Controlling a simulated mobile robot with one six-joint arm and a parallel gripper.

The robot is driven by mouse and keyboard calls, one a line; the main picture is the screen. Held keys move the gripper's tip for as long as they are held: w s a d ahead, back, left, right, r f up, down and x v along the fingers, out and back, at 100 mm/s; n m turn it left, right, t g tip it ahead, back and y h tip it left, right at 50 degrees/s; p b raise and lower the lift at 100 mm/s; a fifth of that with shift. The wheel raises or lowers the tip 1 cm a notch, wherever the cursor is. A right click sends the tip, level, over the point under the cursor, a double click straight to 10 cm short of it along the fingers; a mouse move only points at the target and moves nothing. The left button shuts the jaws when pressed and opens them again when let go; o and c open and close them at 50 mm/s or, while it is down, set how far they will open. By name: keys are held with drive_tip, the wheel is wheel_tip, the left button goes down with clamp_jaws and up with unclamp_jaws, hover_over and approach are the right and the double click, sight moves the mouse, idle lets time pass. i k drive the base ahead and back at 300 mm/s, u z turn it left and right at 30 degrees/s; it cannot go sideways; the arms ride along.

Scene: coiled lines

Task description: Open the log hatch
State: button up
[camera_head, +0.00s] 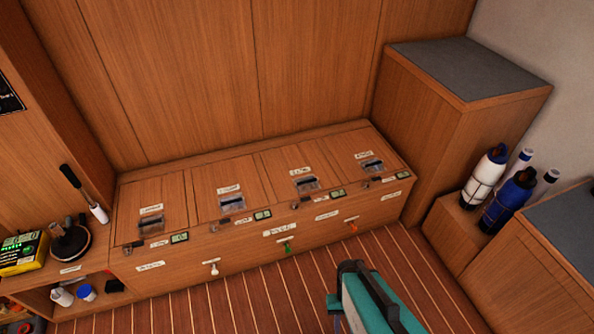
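A long wooden bench (245,258) stands against the panelled back wall. Its top has several hatch lids in a row, all lying shut: far left (146,194), mid-left (217,178), mid-right (285,168) and far right (350,150). Each lid has a dark recessed handle and a white handwritten label. The writing is too small to read, so I cannot tell which lid is the log hatch. Small latches and green-lit displays sit along the front edge. My gripper's fingertips do not show. A teal, white and black body at the bottom edge appears to be part of my arm.
White, green and orange hooks (353,226) are on the bench front. A left shelf holds a yellow device (22,252), a dark round object and cups. A tall cabinet (440,140) and strapped bottles (485,178) stand right. Striped floor (240,301) before the bench is clear.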

sight(302, 170)
drive_tip(key=u, duration=0.75)
drive_tip(key=i, duration=0.9)
drive_tip(key=u, duration=0.55)
